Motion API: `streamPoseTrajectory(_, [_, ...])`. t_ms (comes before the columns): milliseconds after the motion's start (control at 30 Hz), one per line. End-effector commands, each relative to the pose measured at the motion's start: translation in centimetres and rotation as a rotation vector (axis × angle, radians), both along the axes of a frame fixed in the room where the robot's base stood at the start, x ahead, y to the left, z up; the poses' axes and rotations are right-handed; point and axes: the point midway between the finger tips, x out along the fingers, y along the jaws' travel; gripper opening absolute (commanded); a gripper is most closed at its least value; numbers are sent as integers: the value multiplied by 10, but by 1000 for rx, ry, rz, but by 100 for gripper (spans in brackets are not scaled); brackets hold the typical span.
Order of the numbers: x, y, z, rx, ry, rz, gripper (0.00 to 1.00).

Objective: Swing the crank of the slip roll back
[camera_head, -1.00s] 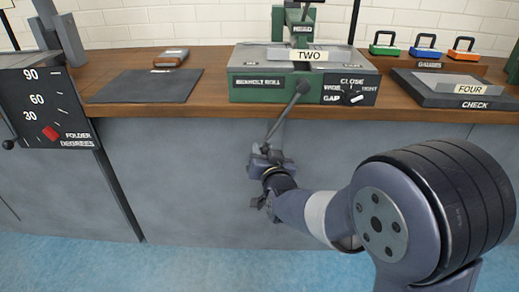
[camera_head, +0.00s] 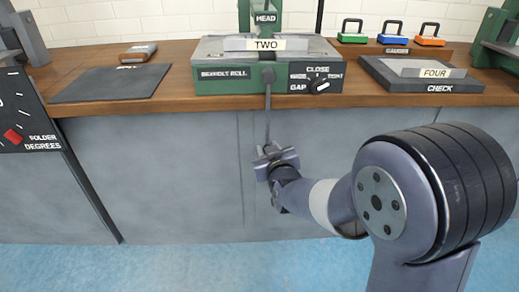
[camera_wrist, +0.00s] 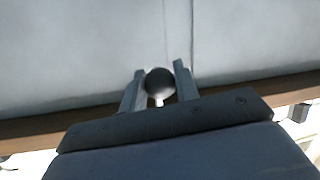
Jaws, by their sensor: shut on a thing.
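The slip roll (camera_head: 225,80) is a green machine on the bench, with a "TWO" plate on top. Its crank (camera_head: 268,108) is a dark arm that hangs almost straight down from a hub on the front face, past the bench edge. My gripper (camera_head: 272,150) is at the crank's lower end, in front of the grey cabinet. In the wrist view my gripper (camera_wrist: 160,80) has its two fingers on either side of the crank's round dark knob (camera_wrist: 159,81), shut on it. The head view hides the knob behind my gripper.
A gap dial (camera_head: 320,86) sits on the machine's front right. A dark mat (camera_head: 110,84) lies on the wooden bench (camera_head: 185,85) at left, and a "FOUR" check block (camera_head: 425,75) stands at right. The grey cabinet front (camera_head: 160,170) is close behind my gripper.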

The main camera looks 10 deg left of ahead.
Motion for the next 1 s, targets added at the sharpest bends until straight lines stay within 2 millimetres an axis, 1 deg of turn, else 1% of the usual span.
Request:
streamPoseTrajectory(33, [2,-6,0,-21,-5,-4,0])
streamPoseTrajectory(467, [11,-45,6,-230,-55,-4,0])
streamPoseTrajectory(1000, [22,-92,25,-492,-118,-5,0])
